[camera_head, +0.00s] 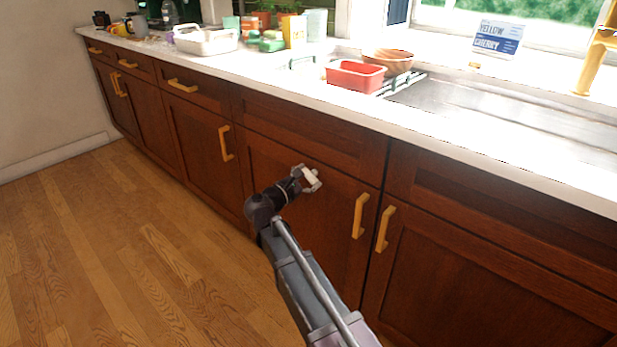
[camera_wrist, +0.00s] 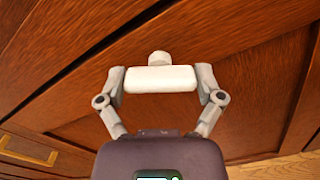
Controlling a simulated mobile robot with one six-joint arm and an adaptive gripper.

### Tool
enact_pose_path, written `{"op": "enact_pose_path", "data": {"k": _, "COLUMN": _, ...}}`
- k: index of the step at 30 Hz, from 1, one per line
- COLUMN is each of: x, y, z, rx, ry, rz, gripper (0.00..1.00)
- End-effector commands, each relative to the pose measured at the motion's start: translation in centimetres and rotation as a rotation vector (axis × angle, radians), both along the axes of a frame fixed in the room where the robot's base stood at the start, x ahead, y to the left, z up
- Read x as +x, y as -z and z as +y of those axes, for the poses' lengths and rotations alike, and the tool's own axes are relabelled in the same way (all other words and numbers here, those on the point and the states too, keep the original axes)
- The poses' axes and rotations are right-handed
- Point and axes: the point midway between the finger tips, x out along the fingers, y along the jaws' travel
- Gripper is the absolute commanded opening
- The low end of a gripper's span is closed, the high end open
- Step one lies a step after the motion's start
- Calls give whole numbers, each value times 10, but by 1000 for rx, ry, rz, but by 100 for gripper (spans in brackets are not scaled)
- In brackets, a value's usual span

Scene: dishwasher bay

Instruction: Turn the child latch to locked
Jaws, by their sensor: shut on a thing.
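The child latch (camera_head: 309,177) is a small white bar on a round white knob, mounted on the dark wooden cabinet front in the middle of the head view. In the wrist view the latch bar (camera_wrist: 160,79) spans between the two fingers, with its knob just above it. My gripper (camera_head: 312,179) is at the cabinet face, with its fingers at both ends of the bar; it also shows in the wrist view (camera_wrist: 161,84). It is shut on the latch. Any lock markings are not visible.
Yellow cabinet handles (camera_head: 358,215) flank the door seam right of the latch. The white counter (camera_head: 300,88) above holds a red basin (camera_head: 355,76), a bowl (camera_head: 388,62), a white tub (camera_head: 206,41) and other items. The wooden floor (camera_head: 130,250) at left is clear.

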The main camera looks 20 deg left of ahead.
Motion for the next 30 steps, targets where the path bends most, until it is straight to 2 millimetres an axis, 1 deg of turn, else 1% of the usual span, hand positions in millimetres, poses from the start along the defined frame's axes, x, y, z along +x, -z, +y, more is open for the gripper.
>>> {"op": "enact_pose_path", "data": {"k": 21, "x": 1, "y": 0, "z": -1, "rx": 627, "ry": 1, "rz": -261, "gripper": 38}}
{"op": "enact_pose_path", "data": {"k": 30, "x": 2, "y": 0, "z": -1, "rx": 860, "ry": 2, "rz": -358, "gripper": 38}}
